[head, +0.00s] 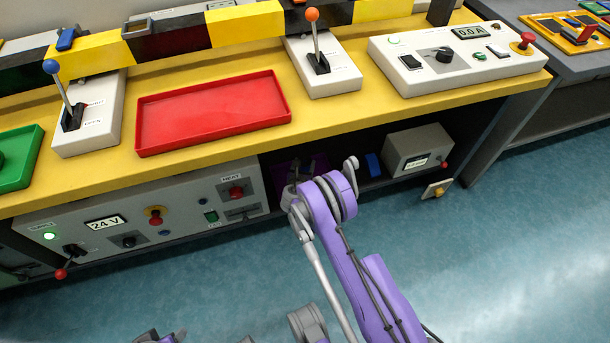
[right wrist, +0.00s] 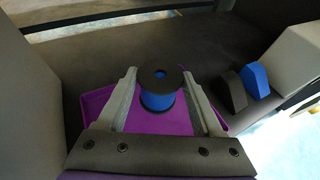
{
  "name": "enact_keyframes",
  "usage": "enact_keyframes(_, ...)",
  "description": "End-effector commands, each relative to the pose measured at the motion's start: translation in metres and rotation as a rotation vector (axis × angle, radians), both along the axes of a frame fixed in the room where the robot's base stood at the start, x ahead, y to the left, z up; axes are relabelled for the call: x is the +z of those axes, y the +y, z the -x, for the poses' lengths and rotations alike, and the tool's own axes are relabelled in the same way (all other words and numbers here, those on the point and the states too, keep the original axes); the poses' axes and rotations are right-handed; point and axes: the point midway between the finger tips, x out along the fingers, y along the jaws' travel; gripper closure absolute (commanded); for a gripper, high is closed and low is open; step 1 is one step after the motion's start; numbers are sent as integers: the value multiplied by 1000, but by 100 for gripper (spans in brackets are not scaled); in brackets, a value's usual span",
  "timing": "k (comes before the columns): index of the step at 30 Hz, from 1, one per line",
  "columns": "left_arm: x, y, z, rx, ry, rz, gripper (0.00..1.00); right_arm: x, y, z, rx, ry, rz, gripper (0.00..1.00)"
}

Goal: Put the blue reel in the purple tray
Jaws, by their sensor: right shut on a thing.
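The blue reel (right wrist: 159,98) has black end flanges and stands upright between the fingers of my right gripper (right wrist: 160,82) in the right wrist view. The gripper is shut on it. The purple tray (right wrist: 95,102) lies on the dark shelf under and around the reel. I cannot tell whether the reel's base touches the tray floor. In the head view my right gripper (head: 305,168) reaches into the opening under the yellow bench, and the purple tray (head: 281,178) shows only in part behind it.
On the shelf, right of the tray, are a black wedge (right wrist: 230,90), a blue wedge (right wrist: 255,80) and a grey box (head: 418,148). The yellow bench edge (head: 350,112) overhangs the opening. A control panel (head: 140,215) closes the left side.

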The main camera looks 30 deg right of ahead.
Motion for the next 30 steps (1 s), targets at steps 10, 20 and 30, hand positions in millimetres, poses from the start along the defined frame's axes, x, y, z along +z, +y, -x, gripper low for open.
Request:
enact_keyframes(10, -13, 0, -2, 0, 1, 0, 50, -54, 0, 0, 0, 0, 0, 100)
enact_keyframes(20, -20, 0, -4, 0, -1, 0, 50, -90, 0, 0, 0, 0, 0, 100)
enact_keyframes(30, -19, 0, -4, 0, 0, 0, 50, -93, 0, 0, 0, 0, 0, 100)
